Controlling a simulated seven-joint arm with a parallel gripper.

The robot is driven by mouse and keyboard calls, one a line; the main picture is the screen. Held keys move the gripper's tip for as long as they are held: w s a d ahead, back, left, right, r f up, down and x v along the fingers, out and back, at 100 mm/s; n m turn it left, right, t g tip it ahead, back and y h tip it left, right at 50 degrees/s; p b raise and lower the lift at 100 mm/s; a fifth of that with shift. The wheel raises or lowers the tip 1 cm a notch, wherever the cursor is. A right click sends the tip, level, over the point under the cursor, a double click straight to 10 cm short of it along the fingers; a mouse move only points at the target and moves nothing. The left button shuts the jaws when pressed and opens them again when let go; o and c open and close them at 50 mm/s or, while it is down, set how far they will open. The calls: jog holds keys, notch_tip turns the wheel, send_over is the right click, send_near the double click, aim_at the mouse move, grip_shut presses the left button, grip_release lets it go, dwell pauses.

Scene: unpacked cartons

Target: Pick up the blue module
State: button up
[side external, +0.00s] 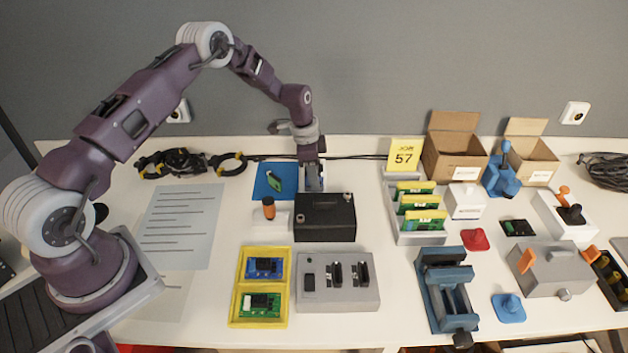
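The blue module (263,268) lies in the upper compartment of a yellow two-part tray (234,287). A green module (259,305) lies in the lower compartment of that tray. My gripper (313,184) points down just behind a black box (325,218), well behind and to the right of the blue module and apart from it. Its fingertips are small and partly hidden by the box, so I cannot tell whether it is open or shut.
A grey block with slots (312,299) stands right of the tray. An orange-topped tool (269,209) stands behind it. A blue mat (261,192) with a green board is left of my gripper. A blue vise (446,285) stands further right. Paper sheets (180,228) lie at left.

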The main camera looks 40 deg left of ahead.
grip_shut()
dwell(1.4)
